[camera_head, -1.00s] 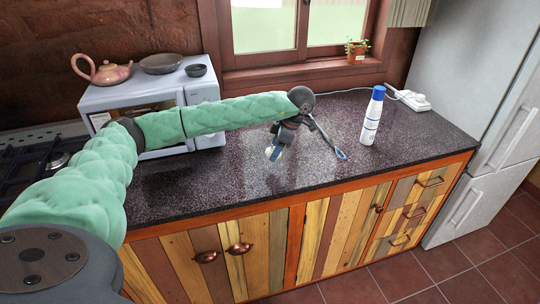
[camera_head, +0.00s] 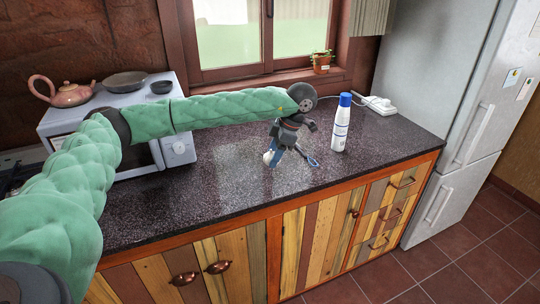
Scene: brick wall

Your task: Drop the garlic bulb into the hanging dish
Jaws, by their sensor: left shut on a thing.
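My left gripper (camera_head: 272,153) reaches over the counter from the left, pointing down, shut on a small pale object at its tips. This looks like the garlic bulb (camera_head: 267,157), but it is small and partly covered by the fingers. I cannot make out a hanging dish in this view. My right gripper is not in view.
A white bottle with a blue cap (camera_head: 341,122) stands right of my left gripper. A microwave (camera_head: 178,150) carries a teapot (camera_head: 66,95) and bowls. A power strip (camera_head: 380,106) lies behind. The front counter is clear.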

